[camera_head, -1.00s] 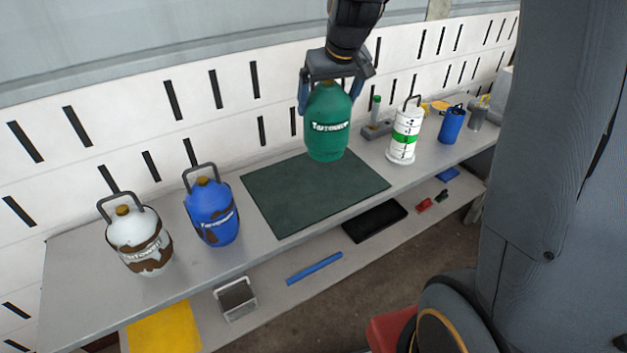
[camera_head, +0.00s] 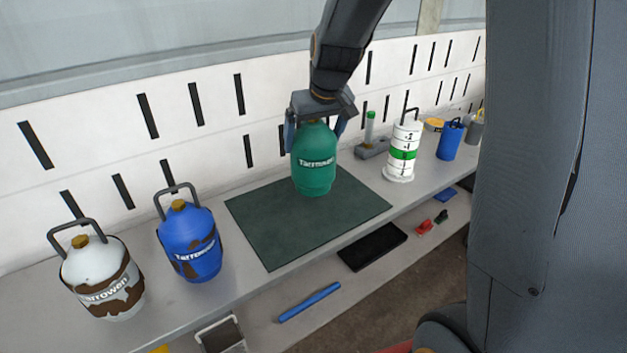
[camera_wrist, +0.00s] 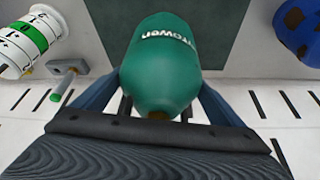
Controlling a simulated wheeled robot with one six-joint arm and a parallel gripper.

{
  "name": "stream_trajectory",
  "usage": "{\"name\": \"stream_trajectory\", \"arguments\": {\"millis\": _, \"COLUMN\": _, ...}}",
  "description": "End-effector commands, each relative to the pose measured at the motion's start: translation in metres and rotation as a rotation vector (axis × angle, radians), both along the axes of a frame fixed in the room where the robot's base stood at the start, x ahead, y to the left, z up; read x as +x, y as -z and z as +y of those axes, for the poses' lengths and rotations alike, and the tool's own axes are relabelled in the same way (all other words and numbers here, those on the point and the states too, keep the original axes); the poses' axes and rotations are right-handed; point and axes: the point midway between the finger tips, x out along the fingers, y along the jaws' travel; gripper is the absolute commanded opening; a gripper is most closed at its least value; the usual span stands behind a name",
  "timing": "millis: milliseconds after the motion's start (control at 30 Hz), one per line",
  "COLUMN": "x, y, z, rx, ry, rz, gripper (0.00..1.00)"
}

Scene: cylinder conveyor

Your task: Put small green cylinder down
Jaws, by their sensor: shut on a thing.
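The small green cylinder (camera_head: 314,160) is upright in my gripper (camera_head: 317,128), over the back part of the dark green mat (camera_head: 290,235) on the bench. In the head view its base overlaps the mat; I cannot tell whether it touches or hangs just above. My gripper is shut on the cylinder's upper part, with one finger on each side. In the wrist view the green cylinder (camera_wrist: 163,65) fills the middle between my gripper's fingers (camera_wrist: 155,100), and the mat (camera_wrist: 215,30) shows behind it.
A blue cylinder (camera_head: 190,243) and a white-and-brown cylinder (camera_head: 102,280) stand left of the mat. A white cylinder with a green band (camera_head: 403,150) and a blue canister (camera_head: 450,140) stand to the right. The slotted wall (camera_head: 220,150) is close behind. The mat's front is clear.

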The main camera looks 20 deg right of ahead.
Motion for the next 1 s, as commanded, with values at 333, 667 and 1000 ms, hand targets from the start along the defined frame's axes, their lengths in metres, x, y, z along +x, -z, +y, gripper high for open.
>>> {"name": "stream_trajectory", "arguments": {"millis": 333, "x": 0.0, "y": 0.046, "z": -0.002, "rx": 0.0, "ry": 0.004, "rz": -0.002, "gripper": 0.29}}
{"name": "stream_trajectory", "arguments": {"millis": 667, "x": 0.0, "y": 0.07, "z": -0.002, "rx": 0.0, "ry": 0.003, "rz": 0.0, "gripper": 0.29}}
{"name": "stream_trajectory", "arguments": {"millis": 1000, "x": 0.001, "y": 0.088, "z": -0.002, "rx": 0.0, "ry": 0.004, "rz": -0.003, "gripper": 0.29}}
